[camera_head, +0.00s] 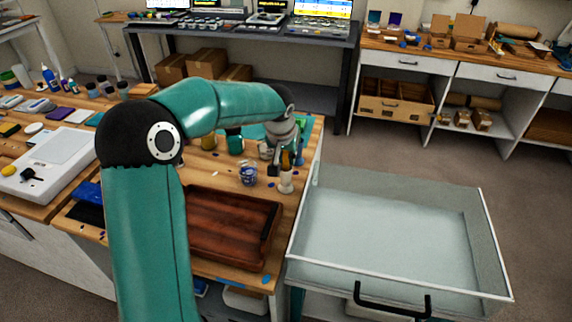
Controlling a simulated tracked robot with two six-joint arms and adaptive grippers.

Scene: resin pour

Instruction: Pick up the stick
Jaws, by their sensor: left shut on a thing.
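My left arm reaches in from the left over the wooden workbench (232,183). My left gripper (286,160) points down near the bench's right edge and is shut on a small thin thing that looks like the stick; it is mostly hidden by the fingers. A small pale cup or bottle (286,183) stands directly below the gripper; I cannot tell whether the stick touches it. A clear cup with blue contents (248,174) stands to the left of it. My right gripper is not in view.
A dark wooden tray (235,228) lies on the bench nearer to me. An open, empty pale drawer (385,228) with a black handle is to the right. Jars (209,140) stand behind the cups. A white scale-like device (45,160) is at the left.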

